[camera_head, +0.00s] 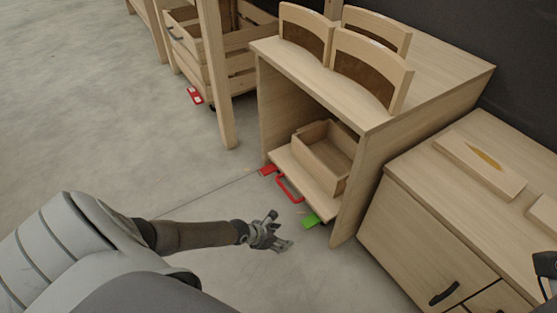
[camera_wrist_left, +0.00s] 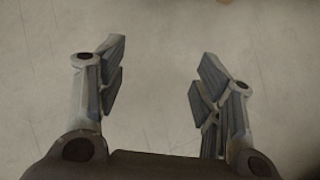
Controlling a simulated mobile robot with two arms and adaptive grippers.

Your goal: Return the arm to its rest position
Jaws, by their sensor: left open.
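My left arm comes in from the left in the head view, stretched to the right above the grey floor. Its gripper (camera_head: 277,231) is open and empty, in front of the wooden cabinet and clear of it.
A wooden cabinet (camera_head: 430,75) carries several chair backrests (camera_head: 368,70). A drawer unit (camera_head: 410,235) stands right.

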